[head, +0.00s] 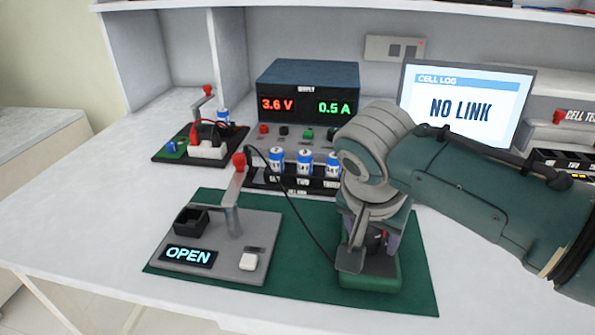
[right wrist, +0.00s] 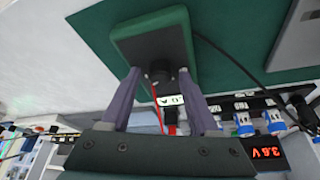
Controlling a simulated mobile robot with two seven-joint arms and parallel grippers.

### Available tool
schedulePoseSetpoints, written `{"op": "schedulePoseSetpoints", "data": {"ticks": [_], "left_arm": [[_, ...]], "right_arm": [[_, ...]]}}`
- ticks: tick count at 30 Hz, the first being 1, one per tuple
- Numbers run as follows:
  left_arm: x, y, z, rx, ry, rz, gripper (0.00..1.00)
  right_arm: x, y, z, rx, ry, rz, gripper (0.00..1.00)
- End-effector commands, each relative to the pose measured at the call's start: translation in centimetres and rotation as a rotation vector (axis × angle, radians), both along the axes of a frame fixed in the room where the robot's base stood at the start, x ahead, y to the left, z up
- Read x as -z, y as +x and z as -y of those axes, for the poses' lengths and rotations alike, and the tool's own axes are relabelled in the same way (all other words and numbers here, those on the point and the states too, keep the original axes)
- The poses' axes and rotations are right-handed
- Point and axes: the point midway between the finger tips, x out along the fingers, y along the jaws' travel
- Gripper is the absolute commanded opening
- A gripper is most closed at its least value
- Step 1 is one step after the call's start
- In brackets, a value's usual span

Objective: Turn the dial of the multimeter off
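The green multimeter (head: 374,282) stands on the green mat (head: 308,273), largely covered by my right gripper in the head view. In the right wrist view, the multimeter (right wrist: 145,45) shows its green body, a dark round dial (right wrist: 160,76) and a small lit display (right wrist: 170,101) that I cannot read surely. My right gripper (right wrist: 160,80) points down at the multimeter. Its two fingers are apart, one on each side of the dial, and I see gaps beside it. The dial's setting cannot be made out. My left gripper is not in view.
A grey fixture (head: 220,240) reading OPEN, with a red-knobbed lever, stands left on the mat. Behind are a rack (head: 270,180) of blue-white cells, a power supply (head: 308,90) and a NO LINK screen (head: 465,105). A black cable (head: 300,212) runs to the multimeter. The left table is clear.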

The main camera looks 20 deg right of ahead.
Motion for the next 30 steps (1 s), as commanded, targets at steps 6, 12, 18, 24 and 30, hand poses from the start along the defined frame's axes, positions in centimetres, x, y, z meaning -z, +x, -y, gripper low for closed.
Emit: {"op": "schedulePoseSetpoints", "data": {"ticks": [6,12,18,24,30], "left_arm": [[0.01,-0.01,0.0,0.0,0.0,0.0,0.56],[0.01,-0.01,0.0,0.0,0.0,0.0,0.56],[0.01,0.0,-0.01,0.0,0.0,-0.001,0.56],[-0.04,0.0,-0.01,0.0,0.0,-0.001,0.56],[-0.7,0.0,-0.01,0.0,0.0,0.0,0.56]], "right_arm": [[-0.01,-0.01,-0.03,0.0,0.0,0.0,0.35],[-0.01,-0.02,-0.02,0.0,0.0,0.0,0.13],[-0.01,-0.02,-0.02,0.0,0.0,0.0,0.0],[-0.03,-0.03,-0.02,-0.003,0.0,0.0,0.0],[-0.2,-0.07,0.02,-0.042,0.0,-0.001,0.0]]}}
